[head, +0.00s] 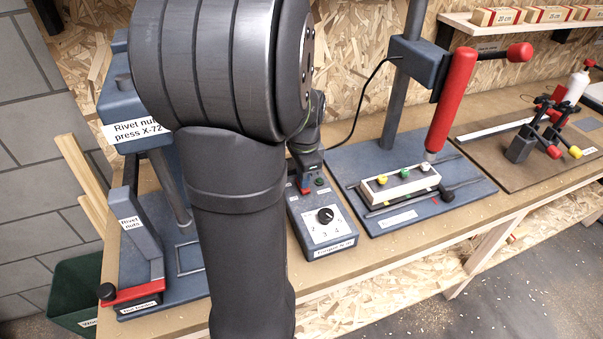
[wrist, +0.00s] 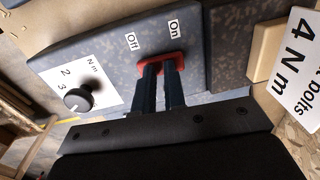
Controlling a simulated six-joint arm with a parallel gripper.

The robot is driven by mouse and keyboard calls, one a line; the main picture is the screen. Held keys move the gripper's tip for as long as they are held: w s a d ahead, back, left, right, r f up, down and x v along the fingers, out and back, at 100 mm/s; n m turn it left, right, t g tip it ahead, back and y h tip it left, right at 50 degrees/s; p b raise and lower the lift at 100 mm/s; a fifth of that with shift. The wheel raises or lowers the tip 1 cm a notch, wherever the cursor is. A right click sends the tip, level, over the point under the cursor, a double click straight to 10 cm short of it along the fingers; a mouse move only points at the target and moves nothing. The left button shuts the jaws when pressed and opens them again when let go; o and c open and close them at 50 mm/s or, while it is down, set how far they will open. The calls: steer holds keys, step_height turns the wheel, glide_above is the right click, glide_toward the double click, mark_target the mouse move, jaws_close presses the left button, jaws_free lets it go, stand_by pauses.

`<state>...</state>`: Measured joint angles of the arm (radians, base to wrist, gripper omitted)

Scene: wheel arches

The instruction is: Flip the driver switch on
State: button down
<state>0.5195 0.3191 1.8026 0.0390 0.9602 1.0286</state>
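The driver's control box (head: 300,222) is a blue-grey box on the bench, with a dial numbered in N m. In the wrist view, its face (wrist: 105,62) bears the printed labels "Off" (wrist: 131,41) and "On" (wrist: 173,29). The red switch (wrist: 182,59) lies below these labels. My gripper (wrist: 161,68) has its two fingers close together with a narrow gap, and their tips are at the red switch and cover part of it. I cannot tell whether they grip it, or the switch's position. In the head view, my arm partly hides the gripper (head: 304,188) and box.
The black dial (wrist: 78,99) sits near the switch; a sign reading "4 N m" (wrist: 297,75) stands beside the box. The rivet nut press (head: 125,105) is left of the box.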

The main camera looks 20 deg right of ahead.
steer(key=shift+s+f, duration=0.3)
steer(key=shift+s, duration=0.15)
step_height(320, 180, up, 15)
steer(key=shift+f, duration=0.2)
steer(key=shift+s, duration=0.1)
steer(key=shift+s+t, duration=0.2)
steer(key=shift+t, duration=0.3)
steer(key=f, duration=0.4)
steer(key=w+f, duration=0.1)
steer(key=f, duration=0.4)
steer(key=w+f, duration=0.1)
steer(key=f, duration=0.3)
steer(key=shift+f, duration=0.35)
